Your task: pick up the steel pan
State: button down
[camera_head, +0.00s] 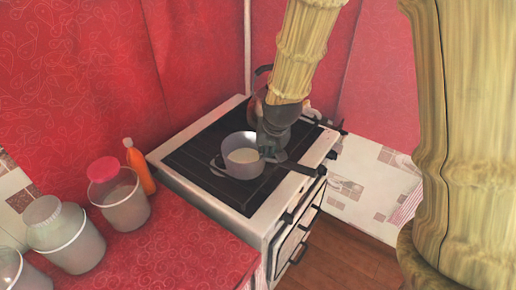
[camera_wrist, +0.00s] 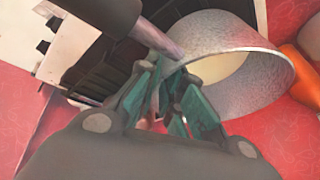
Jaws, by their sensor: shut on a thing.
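The steel pan (camera_head: 226,152) is a small grey pot with a pale inside, at the middle of the stove top in the head view. In the wrist view its speckled wall (camera_wrist: 225,32) fills the upper right, and a dark handle runs from its rim to the upper left. My gripper (camera_head: 266,153) is at the pan's right side. In the wrist view my gripper (camera_wrist: 168,100) has its green fingers closed at the pan by the handle's root. The exact contact is partly hidden. I cannot tell whether the pan is clear of the stove.
The white stove (camera_head: 178,184) with a dark top stands against red walls. On the red counter (camera_head: 185,245) at left are an orange bottle (camera_head: 140,168), a red-lidded jar (camera_head: 121,198) and a grey-lidded jar (camera_head: 66,236). A dark-handled object (camera_head: 263,71) is partly hidden behind my arm.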

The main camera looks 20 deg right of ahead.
jog(key=shift+s+d+r+b, duration=0.15)
jog(key=shift+s+d+b, duration=0.15)
jog(key=shift+s, duration=0.65)
jog(key=shift+s+d+r+b, duration=0.15)
jog(key=shift+s+d, duration=0.2)
jog(key=shift+s, duration=0.55)
